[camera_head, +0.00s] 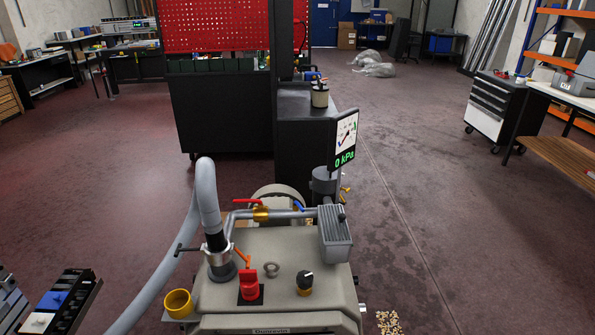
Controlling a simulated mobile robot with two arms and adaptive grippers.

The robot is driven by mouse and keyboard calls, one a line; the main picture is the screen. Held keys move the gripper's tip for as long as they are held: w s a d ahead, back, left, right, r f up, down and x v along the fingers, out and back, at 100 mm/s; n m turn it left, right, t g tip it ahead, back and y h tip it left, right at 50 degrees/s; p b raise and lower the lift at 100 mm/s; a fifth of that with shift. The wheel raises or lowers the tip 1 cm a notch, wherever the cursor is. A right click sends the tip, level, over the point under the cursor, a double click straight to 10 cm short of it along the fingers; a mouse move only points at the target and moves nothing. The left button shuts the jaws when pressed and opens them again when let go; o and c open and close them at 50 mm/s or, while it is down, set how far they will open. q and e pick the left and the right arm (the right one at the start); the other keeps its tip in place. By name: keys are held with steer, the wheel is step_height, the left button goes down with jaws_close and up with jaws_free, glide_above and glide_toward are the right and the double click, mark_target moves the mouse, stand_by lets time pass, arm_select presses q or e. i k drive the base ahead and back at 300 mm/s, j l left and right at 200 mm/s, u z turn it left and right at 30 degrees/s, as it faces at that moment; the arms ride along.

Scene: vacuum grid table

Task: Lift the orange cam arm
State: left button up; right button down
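The orange cam arm (242,258) is a small lever on the dark hose coupling (219,263), on top of the grey-beige pump unit (320,255). It slants up and to the left, close against the coupling's right side. A thin dark handle (189,250) sticks out on the coupling's left side. A thick grey hose (207,190) rises from the coupling and bends down to the left. Neither of my grippers is in view, so nothing is seen touching the cam arm.
A red-handled valve (261,213) is on the pipe behind. A yellow cup (178,303) is at the left corner. The gauge display (345,159) reads 0 kPa.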

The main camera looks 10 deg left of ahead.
mark_target(247, 259)
steer(key=u, duration=1.35)
steer(key=k+l+u, duration=0.15)
steer(key=l+u, duration=0.15)
steer(key=u, duration=0.2)
steer(key=k+l+u, duration=0.2)
steer(key=u, duration=0.3)
steer(key=k+l+u, duration=0.2)
steer(key=u, duration=0.3)
steer(key=k, duration=0.15)
